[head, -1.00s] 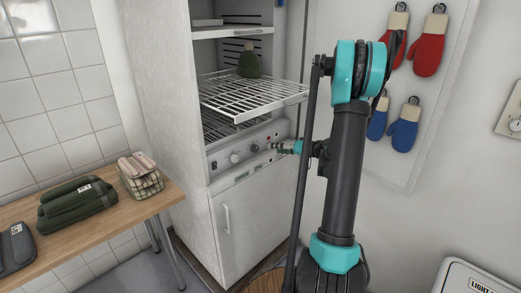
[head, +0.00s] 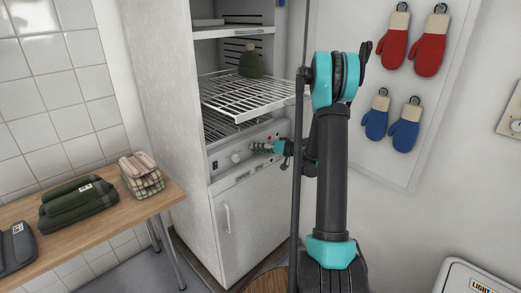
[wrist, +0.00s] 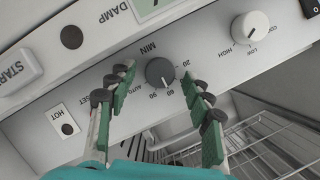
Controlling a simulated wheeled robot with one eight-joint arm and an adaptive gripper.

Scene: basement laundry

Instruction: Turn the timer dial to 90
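The timer dial (wrist: 160,72) is a dark grey round knob on the pale control panel, below the word MIN in the wrist view. Labels 20, 60, 90 and AUTO sit around it. A faint light mark on the dial seems to point near 60. My gripper (wrist: 156,73) is open, with one green-padded finger on each side of the dial and gaps between them and it. I cannot tell whether the fingertips reach the dial's depth. In the head view my gripper (head: 264,147) is at the cabinet's panel and covers the dial.
A white LOW/HIGH knob (wrist: 250,27) is beside the timer dial. A START button (wrist: 14,72) and a HOT indicator (wrist: 66,122) are on the same panel. A wire rack (head: 245,95) sticks out above the panel. A wooden table (head: 100,222) stands at left.

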